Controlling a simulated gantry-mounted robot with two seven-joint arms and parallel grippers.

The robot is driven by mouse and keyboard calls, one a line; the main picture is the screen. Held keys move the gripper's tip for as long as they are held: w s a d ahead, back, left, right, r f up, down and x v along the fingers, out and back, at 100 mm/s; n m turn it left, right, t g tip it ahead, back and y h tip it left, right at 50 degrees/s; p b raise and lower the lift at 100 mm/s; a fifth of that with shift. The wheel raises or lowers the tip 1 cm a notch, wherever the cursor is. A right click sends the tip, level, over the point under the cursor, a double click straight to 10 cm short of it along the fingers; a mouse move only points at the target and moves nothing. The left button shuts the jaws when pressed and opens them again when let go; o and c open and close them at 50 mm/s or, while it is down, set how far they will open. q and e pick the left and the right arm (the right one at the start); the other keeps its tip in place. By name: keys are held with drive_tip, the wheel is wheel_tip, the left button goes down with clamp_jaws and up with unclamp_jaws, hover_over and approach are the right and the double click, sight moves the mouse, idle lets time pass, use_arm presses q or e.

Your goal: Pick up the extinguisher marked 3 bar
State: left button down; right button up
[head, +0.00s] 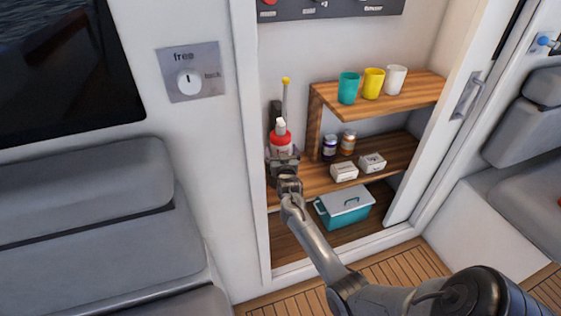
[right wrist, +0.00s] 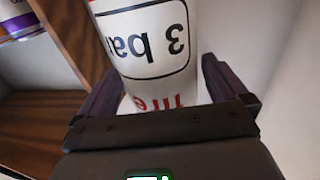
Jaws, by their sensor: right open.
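The extinguisher (head: 281,137) is a red and white bottle with a white top, standing upright on the middle shelf at the left of the locker. In the right wrist view the extinguisher (right wrist: 150,40) shows its white label, reading "3 bar" upside down. My right gripper (head: 283,158) is at its lower front in the head view. In the right wrist view the open fingers of the right gripper (right wrist: 165,95) stand on either side of the bottle. I cannot tell whether they touch it. The lower part of the bottle is hidden by my gripper. My left gripper is not in view.
The locker's side wall is close left of the extinguisher. Two jars (head: 338,146) and two small boxes (head: 358,168) stand to its right on the shelf (head: 395,155). Cups (head: 372,84) stand on the upper shelf. A teal cooler (head: 343,207) sits below.

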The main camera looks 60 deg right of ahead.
drive_tip(key=shift+x, duration=0.9)
drive_tip(key=shift+c, duration=0.3)
drive_tip(key=c, duration=1.7)
drive_tip(key=shift+r, duration=0.25)
drive_tip(key=shift+c, duration=0.3)
drive_tip(key=shift+s+r, duration=0.1)
